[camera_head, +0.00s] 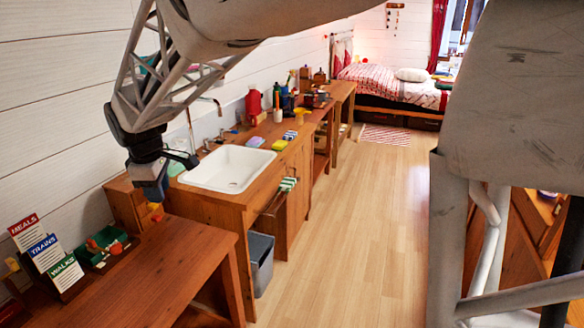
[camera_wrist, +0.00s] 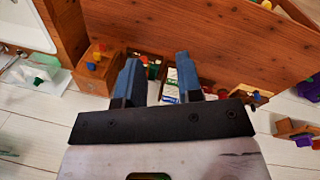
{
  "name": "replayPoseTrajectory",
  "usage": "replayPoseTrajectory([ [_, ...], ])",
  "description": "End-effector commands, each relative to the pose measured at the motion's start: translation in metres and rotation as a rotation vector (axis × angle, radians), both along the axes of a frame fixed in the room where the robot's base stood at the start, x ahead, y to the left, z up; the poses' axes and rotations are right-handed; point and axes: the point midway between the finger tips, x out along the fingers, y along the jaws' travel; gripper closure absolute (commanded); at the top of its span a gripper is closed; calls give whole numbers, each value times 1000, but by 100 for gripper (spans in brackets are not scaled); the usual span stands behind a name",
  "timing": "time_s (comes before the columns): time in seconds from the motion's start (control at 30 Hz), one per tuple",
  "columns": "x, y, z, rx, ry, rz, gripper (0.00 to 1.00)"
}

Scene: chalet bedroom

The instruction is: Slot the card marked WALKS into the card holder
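The WALKS card (camera_head: 65,272) has a green heading and stands tilted at the front of a stepped row at the lower left. The blue TRAINS card (camera_head: 46,253) and red MEALS card (camera_head: 26,232) stand behind it. A dark wooden piece (camera_head: 76,290) shows at the foot of the row. I cannot tell whether it is the card holder or how the WALKS card sits in it. My gripper (camera_head: 168,172) is above the far end of the desk, apart from the cards. In the wrist view my gripper (camera_wrist: 157,72) is open and empty, with cards showing below, partly hidden by a finger.
The cards stand on a wooden desk (camera_head: 150,270) against the white plank wall. A green tray (camera_head: 98,262) with small red items is just right of them. A wooden box (camera_head: 124,203) and a sink (camera_head: 228,168) are beyond. The desk's front right is clear.

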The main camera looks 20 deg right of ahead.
Motion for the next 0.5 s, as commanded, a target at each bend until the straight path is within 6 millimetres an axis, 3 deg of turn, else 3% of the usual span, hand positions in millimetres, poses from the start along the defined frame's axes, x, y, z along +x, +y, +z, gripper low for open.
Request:
replayPoseTrajectory([
  [0.2, -53, -52, 13, 40, -20, -203, 67],
  [0.5, -129, -109, 17, 94, -44, -483, 67],
])
